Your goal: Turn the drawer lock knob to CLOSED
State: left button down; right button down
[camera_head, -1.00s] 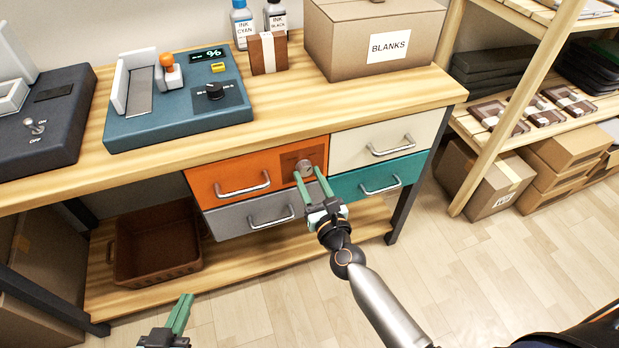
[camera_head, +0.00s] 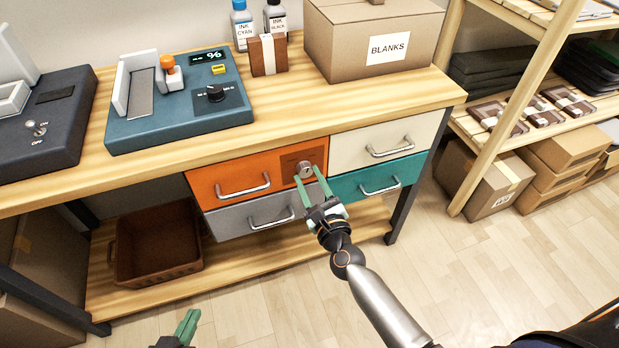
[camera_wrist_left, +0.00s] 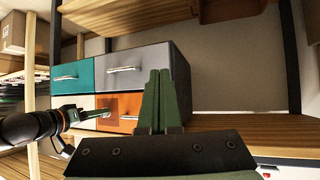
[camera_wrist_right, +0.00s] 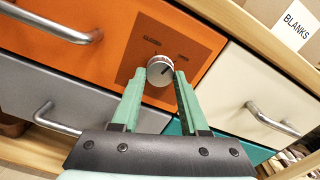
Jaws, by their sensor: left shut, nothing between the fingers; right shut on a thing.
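The drawer lock knob (camera_wrist_right: 160,72) is a round silver knob on a brown plate (camera_wrist_right: 187,45) on the orange drawer (camera_head: 232,178). The plate reads CLOSED on the left and what looks like OPEN on the right. In the head view the knob (camera_head: 304,169) sits at the drawer's right end. My right gripper (camera_wrist_right: 160,76) is shut on the knob, one green finger on each side. Which label the knob points to is not clear. My left gripper (camera_head: 188,318) is shut and empty, low in front of the bench; its fingers also show in the left wrist view (camera_wrist_left: 160,85).
A grey drawer (camera_head: 250,215) lies below, with cream (camera_head: 375,140) and teal (camera_head: 378,178) drawers to the right. Their bar handles stick out. A brown bin (camera_head: 155,245) is on the lower shelf. The floor before the bench is clear.

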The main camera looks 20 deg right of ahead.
jog(key=shift+n, duration=1)
jog(key=shift+n+p, duration=0.35)
jog(key=shift+n, duration=0.15)
jog(key=n+p, duration=0.2)
jog(key=n, duration=0.4)
jog(key=shift+r+n, duration=0.1)
jog(key=shift+n, duration=0.2)
pick_arm(q)
jog(key=shift+s+d+f+g+p, duration=0.2)
jog(key=shift+s+g, duration=0.25)
jog(key=shift+s, duration=0.2)
jog(key=shift+s+d+f+g+p, duration=0.2)
jog(key=shift+s+g, duration=0.25)
jog(key=shift+s, duration=0.15)
pick_arm(e)
jog(key=shift+n, duration=1)
pick_arm(q)
jog(key=shift+r, duration=0.1)
pick_arm(e)
jog(key=shift+c, duration=2.1)
grip_release()
pick_arm(q)
jog(key=shift+d+r+p, duration=0.1)
jog(key=shift+r+p, duration=0.35)
jog(key=shift+p, duration=0.15)
pick_arm(e)
jog(key=s, duration=1.2)
jog(key=shift+s+d, duration=0.25)
